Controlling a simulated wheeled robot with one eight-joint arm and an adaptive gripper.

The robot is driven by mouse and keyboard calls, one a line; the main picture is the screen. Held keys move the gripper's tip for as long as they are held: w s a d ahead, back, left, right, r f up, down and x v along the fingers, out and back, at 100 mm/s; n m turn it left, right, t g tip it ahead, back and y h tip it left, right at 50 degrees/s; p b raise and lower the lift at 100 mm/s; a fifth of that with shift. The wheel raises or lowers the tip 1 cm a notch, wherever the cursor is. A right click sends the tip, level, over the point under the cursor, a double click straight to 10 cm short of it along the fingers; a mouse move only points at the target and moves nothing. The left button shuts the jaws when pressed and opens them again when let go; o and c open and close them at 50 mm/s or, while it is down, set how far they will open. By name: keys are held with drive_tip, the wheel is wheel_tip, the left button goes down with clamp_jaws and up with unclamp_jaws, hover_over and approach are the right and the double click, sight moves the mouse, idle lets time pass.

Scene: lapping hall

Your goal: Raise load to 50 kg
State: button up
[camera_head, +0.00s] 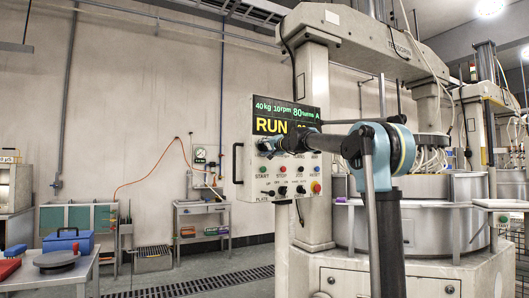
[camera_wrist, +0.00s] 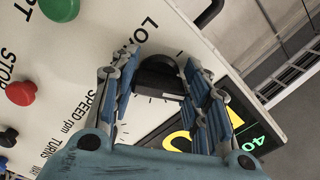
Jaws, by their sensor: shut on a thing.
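The control panel (camera_head: 244,185) is a pale box on the machine's front post. Its display (camera_head: 272,126) reads 40 kg, 10 rpm, 80 turns A, with RUN in large yellow letters. In the wrist view, my gripper (camera_wrist: 162,78) is shut on the black load knob (camera_wrist: 157,80), one finger on each side, beside the printed word LOAD. The display corner (camera_wrist: 255,145) there shows a green 40. In the head view, my gripper (camera_head: 268,145) is at the panel just below RUN and hides the load knob.
Below are the green START button (camera_head: 265,168), red STOP button (camera_head: 283,168) and a red button (camera_head: 316,187). In the wrist view, the red STOP button (camera_wrist: 21,92) and a black panel handle (camera_wrist: 208,12) are near. A lapping machine (camera_head: 440,210) stands right.

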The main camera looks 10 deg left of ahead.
drive_tip(key=m, duration=0.5)
drive_tip(key=shift+d+m, duration=0.15)
drive_tip(key=shift+m, duration=0.15)
idle(0.4)
drive_tip(key=o, duration=1.1)
drive_tip(key=shift+w, duration=0.15)
drive_tip(key=shift+c, duration=0.2)
drive_tip(key=shift+s, duration=0.2)
drive_tip(key=v, duration=1.1)
drive_tip(key=shift+s+d, duration=0.25)
